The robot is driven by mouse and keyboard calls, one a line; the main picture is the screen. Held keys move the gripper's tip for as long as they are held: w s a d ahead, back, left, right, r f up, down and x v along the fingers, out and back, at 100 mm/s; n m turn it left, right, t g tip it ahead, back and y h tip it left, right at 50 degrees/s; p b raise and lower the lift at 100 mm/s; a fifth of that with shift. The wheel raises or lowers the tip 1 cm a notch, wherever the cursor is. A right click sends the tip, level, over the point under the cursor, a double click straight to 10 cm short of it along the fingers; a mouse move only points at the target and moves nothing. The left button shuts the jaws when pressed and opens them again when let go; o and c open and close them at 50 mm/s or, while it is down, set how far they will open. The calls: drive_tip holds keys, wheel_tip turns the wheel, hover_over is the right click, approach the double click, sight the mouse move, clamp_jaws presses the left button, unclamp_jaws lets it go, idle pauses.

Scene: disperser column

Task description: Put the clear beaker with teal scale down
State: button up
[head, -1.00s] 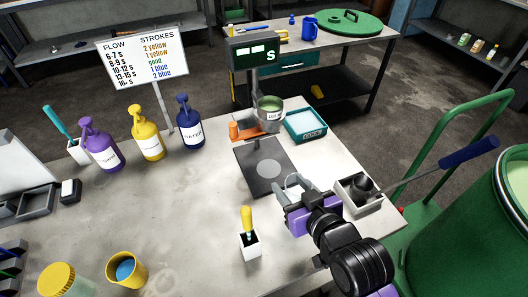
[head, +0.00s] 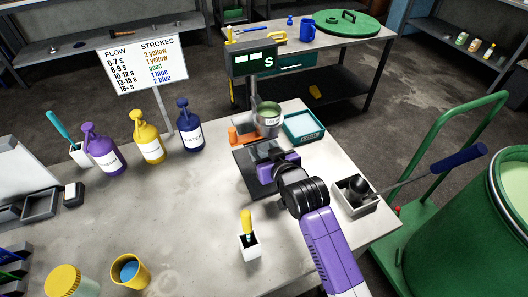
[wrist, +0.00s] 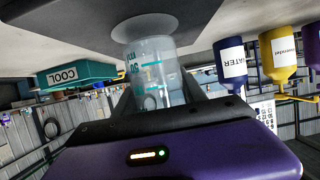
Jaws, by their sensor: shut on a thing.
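The clear beaker with teal scale (wrist: 155,72) is between the dark fingers of my gripper (wrist: 158,95) in the wrist view, which is upside down. My gripper is shut on it. Its base is at or just above the pale disc (wrist: 145,27) on the dark plate; I cannot tell if it touches. In the head view my gripper (head: 262,156) is over the dark plate (head: 250,178) of the stand, under the cup of green liquid (head: 268,120). There the gripper hides the disc and most of the beaker.
The teal COOL tray (head: 304,127) is right of the stand, and an orange part (head: 240,137) is at its left. The blue bottle (head: 189,130) and yellow bottle (head: 148,142) stand left. A white holder with a yellow-handled tool (head: 248,243) is in front. The left-middle table is clear.

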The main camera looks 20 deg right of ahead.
drive_tip(key=shift+f, duration=0.55)
drive_tip(key=o, duration=1.5)
drive_tip(key=shift+f, duration=0.1)
drive_tip(key=shift+c, duration=0.2)
drive_tip(key=shift+r, duration=0.2)
drive_tip(key=v, duration=1.2)
drive_tip(key=shift+b, duration=0.3)
drive_tip(key=shift+s+f, duration=0.1)
drive_tip(key=shift+f, duration=0.05)
